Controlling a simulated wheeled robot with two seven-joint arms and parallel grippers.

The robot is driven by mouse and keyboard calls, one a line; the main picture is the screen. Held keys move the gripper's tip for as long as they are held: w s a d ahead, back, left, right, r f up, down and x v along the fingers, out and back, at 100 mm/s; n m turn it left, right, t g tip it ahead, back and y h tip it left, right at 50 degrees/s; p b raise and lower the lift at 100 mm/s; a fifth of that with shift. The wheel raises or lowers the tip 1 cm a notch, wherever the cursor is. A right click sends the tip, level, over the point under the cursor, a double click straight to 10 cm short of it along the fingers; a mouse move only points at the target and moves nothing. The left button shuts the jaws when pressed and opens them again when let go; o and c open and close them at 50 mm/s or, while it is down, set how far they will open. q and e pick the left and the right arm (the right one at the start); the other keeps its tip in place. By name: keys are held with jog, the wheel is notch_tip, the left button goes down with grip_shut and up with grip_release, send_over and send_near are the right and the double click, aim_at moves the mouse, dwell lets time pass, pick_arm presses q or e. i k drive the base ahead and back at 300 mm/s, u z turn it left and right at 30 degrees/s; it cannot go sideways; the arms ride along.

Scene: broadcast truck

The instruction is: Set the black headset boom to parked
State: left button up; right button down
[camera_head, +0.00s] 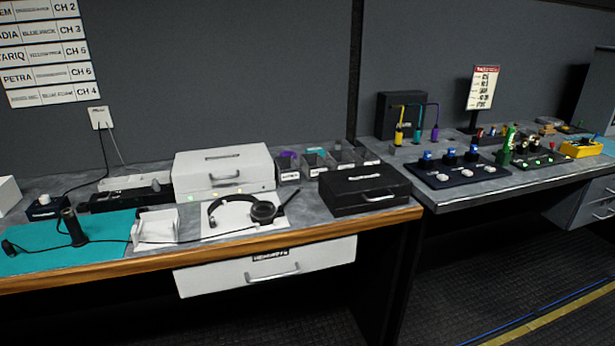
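The black headset (246,212) lies on a white mat (219,231) on the left bench, in front of a white case. Its headband arches to the left and a round ear cup (263,212) is at its right end. A thin dark boom (291,200) slants up and right from the ear cup toward the black case. Neither of my grippers shows in the head view.
A black case (364,188) stands right of the headset, and a white case (222,170) behind it. A white holder (155,229) and a teal mat (100,236) lie to the left. A drawer (265,268) hangs below the wooden bench edge.

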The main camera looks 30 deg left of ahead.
aim_at(279, 209)
jog(key=u, duration=0.7)
jog(key=i, duration=0.85)
jog(key=u, duration=0.9)
